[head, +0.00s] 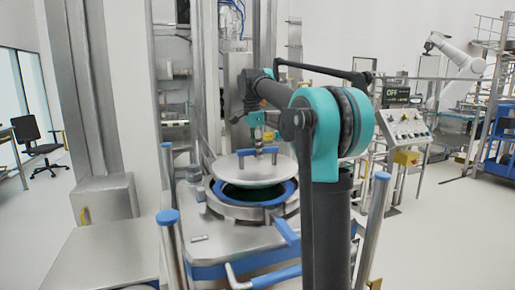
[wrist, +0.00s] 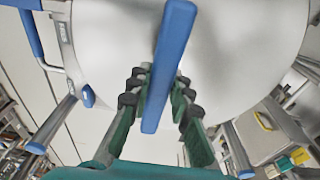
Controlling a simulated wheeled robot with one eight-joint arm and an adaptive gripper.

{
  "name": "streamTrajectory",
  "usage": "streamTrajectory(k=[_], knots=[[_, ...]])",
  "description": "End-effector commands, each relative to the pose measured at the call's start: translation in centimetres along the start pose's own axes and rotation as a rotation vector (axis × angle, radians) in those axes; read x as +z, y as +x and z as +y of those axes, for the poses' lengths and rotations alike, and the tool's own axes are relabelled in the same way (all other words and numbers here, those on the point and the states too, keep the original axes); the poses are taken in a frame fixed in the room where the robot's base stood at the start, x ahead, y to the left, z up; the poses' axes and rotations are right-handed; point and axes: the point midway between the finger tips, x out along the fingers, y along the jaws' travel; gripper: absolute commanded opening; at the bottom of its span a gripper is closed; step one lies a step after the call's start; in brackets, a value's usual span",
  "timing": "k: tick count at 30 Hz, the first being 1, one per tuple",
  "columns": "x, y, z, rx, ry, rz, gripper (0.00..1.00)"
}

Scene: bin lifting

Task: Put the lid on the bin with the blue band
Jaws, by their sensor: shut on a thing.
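The round grey lid (head: 232,168) hangs above the bin (head: 225,208), whose blue band (head: 228,201) circles its open top. The bin's dark interior shows below the lid's near edge, so the lid is apart from the rim there. My gripper (head: 260,142) is above the lid, shut on its blue bar handle. In the wrist view, my gripper (wrist: 158,88) has its green fingers with dark pads on both sides of the blue handle (wrist: 168,60). The pale lid (wrist: 235,50) fills much of that view and hides the bin.
Blue-capped posts (head: 168,218) stand at the front left and right (head: 381,178) of the bin's metal stand. A control panel (head: 405,127) stands at right. Metal columns (head: 205,80) rise close behind the bin.

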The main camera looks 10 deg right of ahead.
Motion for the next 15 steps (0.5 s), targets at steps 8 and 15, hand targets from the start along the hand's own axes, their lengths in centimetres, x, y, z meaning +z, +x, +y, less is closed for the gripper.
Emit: streamTrajectory(k=[8, 15], knots=[[0.2, 1.5, 0.0, 0.0, 0.0, 0.0, 0.0], [0.3, 2.9, 0.0, 0.0, 0.0, 0.0, 0.0]])
